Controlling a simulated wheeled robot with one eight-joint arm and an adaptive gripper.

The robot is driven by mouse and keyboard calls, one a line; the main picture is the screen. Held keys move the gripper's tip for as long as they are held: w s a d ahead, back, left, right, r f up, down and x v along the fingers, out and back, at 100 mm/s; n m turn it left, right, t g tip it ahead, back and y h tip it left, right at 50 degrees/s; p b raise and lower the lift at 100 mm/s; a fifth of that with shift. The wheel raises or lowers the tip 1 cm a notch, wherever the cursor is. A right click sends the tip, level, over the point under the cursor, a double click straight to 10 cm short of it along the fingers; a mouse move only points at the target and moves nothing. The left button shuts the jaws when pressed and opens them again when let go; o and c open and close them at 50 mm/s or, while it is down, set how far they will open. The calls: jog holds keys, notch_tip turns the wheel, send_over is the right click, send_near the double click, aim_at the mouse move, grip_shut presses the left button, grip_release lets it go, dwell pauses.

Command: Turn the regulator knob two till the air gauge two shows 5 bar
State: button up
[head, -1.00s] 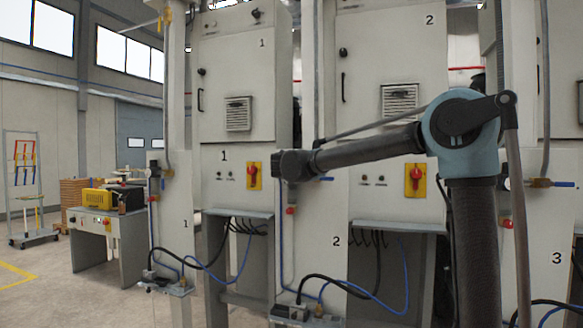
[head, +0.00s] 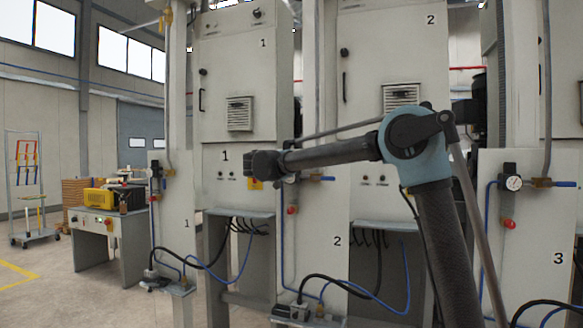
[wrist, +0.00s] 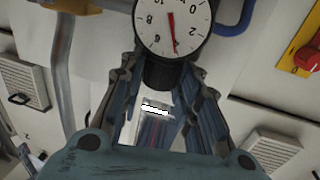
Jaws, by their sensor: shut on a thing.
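Air gauge two (wrist: 180,20) is a round white dial with a black rim at the top of the wrist view, partly cut off and turned upside down. Its red needle points down toward the lower rim; I cannot read the exact value. Regulator knob two (wrist: 160,74) is the dark cylinder just below the dial. My gripper (wrist: 163,88) is closed around the knob from both sides. In the head view my gripper (head: 262,164) is at the upper left of panel 2 (head: 336,225), and the gauge and knob are hidden there.
Panel 3 at the right carries another gauge (head: 514,183). A red and yellow switch (wrist: 307,58) is at the wrist view's right edge. A blue hose (wrist: 236,22) and a grey pipe (wrist: 62,75) run beside the gauge. Cabinets stand close behind my arm.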

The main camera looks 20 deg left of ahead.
jog(key=shift+a+m+g+h, duration=0.2)
jog(key=shift+m+g+h, duration=0.3)
jog(key=shift+m+h, duration=0.65)
jog(key=shift+h, duration=0.35)
jog(key=o, duration=1.1)
jog(key=shift+w, duration=0.1)
jog(key=v, duration=1.2)
